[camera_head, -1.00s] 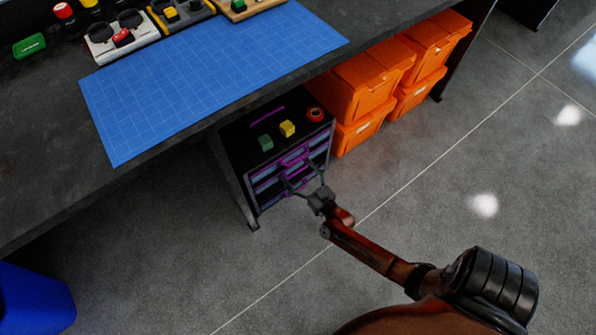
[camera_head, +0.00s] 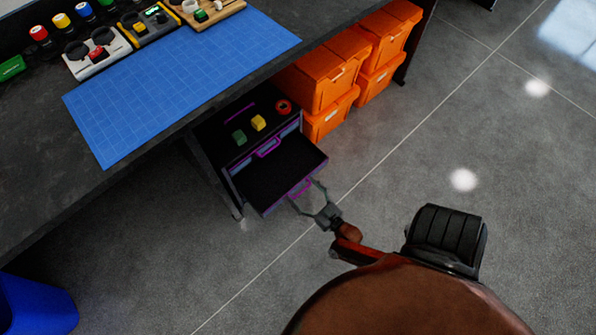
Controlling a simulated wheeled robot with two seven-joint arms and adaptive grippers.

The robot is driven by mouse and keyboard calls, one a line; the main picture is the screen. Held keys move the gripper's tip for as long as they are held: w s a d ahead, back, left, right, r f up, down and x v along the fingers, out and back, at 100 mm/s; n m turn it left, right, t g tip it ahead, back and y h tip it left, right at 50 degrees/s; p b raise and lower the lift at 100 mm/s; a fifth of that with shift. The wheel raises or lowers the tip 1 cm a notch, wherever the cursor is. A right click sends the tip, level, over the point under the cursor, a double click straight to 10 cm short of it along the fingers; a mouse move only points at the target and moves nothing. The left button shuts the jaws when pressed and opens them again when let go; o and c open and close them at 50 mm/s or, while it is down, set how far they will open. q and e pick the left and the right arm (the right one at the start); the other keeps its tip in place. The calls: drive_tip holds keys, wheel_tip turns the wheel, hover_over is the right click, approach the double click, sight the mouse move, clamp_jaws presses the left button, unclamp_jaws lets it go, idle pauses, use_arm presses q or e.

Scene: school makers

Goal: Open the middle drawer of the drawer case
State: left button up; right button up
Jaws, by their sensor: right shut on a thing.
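The drawer case (camera_head: 222,127) is black with purple trim and stands on the floor under the workbench. Its top drawer (camera_head: 268,147) is closed. The middle drawer (camera_head: 283,167), below it, is pulled well out, and its dark inside shows, looking empty. My right gripper (camera_head: 303,192) is shut on the purple handle (camera_head: 302,187) at the front of this drawer. The lowest drawer is hidden beneath the pulled-out one. My left gripper is not in view.
A green block (camera_head: 239,137), a yellow block (camera_head: 258,123) and a red ring-shaped item (camera_head: 284,106) sit on the case. Orange bins (camera_head: 318,80) stand to its right. The workbench (camera_head: 45,195) overhangs its back. The floor in front is clear.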

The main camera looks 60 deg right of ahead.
drive_tip(key=shift+s+d, duration=0.25)
drive_tip(key=shift+s, duration=0.1)
drive_tip(key=o, duration=1.3)
drive_tip(key=shift+o, duration=0.2)
drive_tip(key=shift+w+a, duration=0.1)
drive_tip(key=shift+a, duration=0.15)
drive_tip(key=v, duration=1.2)
